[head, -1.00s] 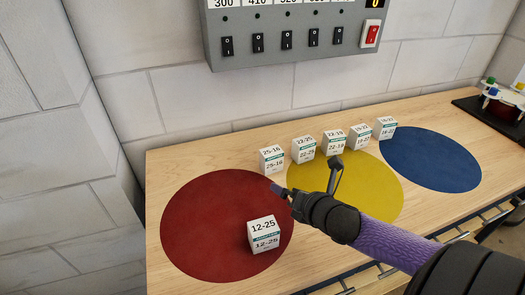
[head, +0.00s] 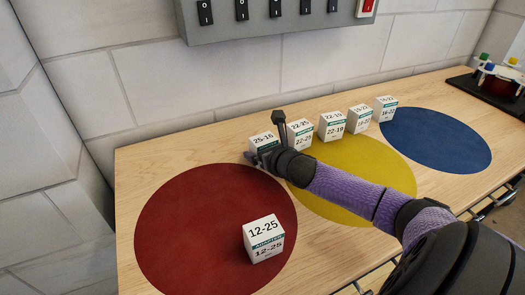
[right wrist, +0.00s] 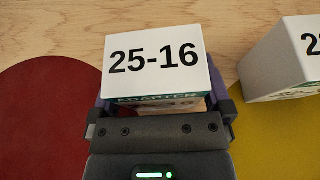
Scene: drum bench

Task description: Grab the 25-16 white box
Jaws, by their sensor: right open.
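The 25-16 white box (head: 263,141) is at the left end of a row of white boxes at the back of the bench. In the right wrist view, its top label (right wrist: 155,60) faces me, and its front is partly hidden by the gripper. My right gripper (head: 264,134) is open, with one finger on each side of the box; it also shows in the right wrist view (right wrist: 165,108). I cannot tell whether the fingers touch it. My left gripper is not in view.
The 22-25 box (head: 300,133) stands close to the right, with several more boxes beyond it. A 12-25 box (head: 264,240) sits on the red circle (head: 190,225). Yellow (head: 350,180) and blue (head: 435,140) circles lie right. A switch panel (head: 290,22) hangs on the wall.

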